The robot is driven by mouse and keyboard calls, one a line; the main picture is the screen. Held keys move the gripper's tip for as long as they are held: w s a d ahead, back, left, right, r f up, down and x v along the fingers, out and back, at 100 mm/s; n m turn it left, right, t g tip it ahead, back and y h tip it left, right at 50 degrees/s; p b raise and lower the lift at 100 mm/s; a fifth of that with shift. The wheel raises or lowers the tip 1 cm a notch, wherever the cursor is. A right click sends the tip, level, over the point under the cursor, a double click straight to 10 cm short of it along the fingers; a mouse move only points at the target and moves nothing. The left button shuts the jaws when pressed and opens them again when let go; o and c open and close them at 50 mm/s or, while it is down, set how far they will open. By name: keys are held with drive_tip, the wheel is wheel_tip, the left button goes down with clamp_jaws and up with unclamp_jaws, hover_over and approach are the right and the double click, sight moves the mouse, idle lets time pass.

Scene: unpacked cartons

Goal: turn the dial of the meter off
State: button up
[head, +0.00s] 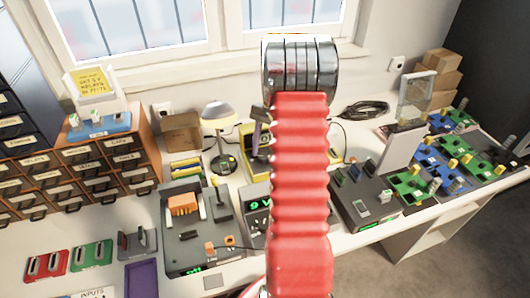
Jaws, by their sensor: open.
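A yellow and dark device (246,148) stands at the middle of the bench, partly hidden behind my red arm. It may be the meter, but I cannot tell, and no dial shows on it. A dark box with a green lit display (260,205) is in front of it, also partly covered by my arm. My gripper does not show; only my red ridged arm and its metal joint are in view, rising through the middle of the picture.
Drawer cabinets (82,170) stand at the left. A grey station with orange parts (184,228), a lamp (217,115) and a cardboard box (181,132) are left of my arm. Green and blue boards (410,187) fill the right. A coiled black cable (365,109) lies near the window.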

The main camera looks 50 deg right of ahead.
drive_tip(key=v, duration=1.3)
drive_tip(key=shift+s, duration=0.15)
